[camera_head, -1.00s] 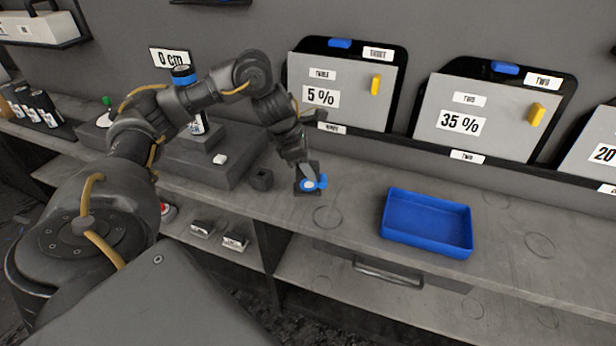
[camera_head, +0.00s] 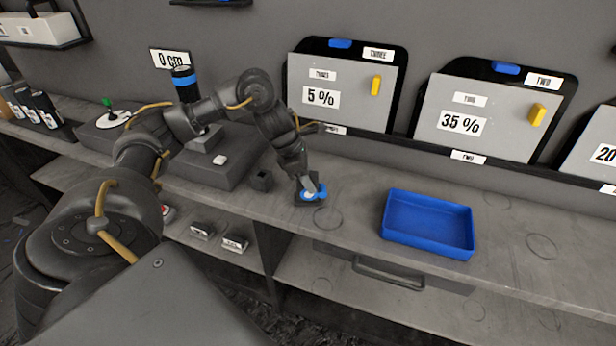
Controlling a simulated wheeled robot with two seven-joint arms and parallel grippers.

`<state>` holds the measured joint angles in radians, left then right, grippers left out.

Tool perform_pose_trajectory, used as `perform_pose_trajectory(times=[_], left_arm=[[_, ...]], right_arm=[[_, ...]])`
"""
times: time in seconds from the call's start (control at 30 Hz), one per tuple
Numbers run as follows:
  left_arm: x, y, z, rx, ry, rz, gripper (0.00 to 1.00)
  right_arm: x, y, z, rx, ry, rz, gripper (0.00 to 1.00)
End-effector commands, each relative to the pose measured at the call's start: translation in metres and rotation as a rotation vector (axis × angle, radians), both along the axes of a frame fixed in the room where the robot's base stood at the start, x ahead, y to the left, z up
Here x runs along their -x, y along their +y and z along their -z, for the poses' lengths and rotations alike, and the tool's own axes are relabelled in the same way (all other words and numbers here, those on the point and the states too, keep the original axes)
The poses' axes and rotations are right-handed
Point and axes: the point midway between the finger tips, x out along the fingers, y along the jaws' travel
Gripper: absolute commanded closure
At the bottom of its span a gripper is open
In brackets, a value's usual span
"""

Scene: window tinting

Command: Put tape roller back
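A small blue and white roller (camera_head: 314,194), which looks like the tape roller, is at the tip of my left gripper (camera_head: 308,185), on or just above the counter. The gripper's fingers point down at it and partly cover it. A small dark block or holder shows right beneath it. I cannot tell whether the fingers are closed on the roller. My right gripper is not in view.
A blue tray (camera_head: 428,222) stands empty on the counter to the right. Panels marked 5 % (camera_head: 345,85) and 35 % (camera_head: 475,115) lean at the back.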

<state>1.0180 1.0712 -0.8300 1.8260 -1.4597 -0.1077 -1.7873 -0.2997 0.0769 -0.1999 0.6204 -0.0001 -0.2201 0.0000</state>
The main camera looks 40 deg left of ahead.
Motion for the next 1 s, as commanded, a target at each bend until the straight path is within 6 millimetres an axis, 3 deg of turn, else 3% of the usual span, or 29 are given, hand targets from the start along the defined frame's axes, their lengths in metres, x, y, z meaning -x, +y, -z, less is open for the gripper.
perform_pose_trajectory(times=[0.43, 0.83, 1.0], left_arm=[[0.001, 0.002, -0.009, -0.002, -0.002, -0.001, 0.48], [0.021, 0.026, -0.084, -0.002, -0.005, -0.001, 0.48], [0.028, 0.033, -0.105, -0.001, -0.002, -0.002, 0.48]], right_arm=[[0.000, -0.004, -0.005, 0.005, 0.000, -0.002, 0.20], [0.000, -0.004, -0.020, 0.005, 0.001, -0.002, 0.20], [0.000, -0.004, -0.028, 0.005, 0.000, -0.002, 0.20]])
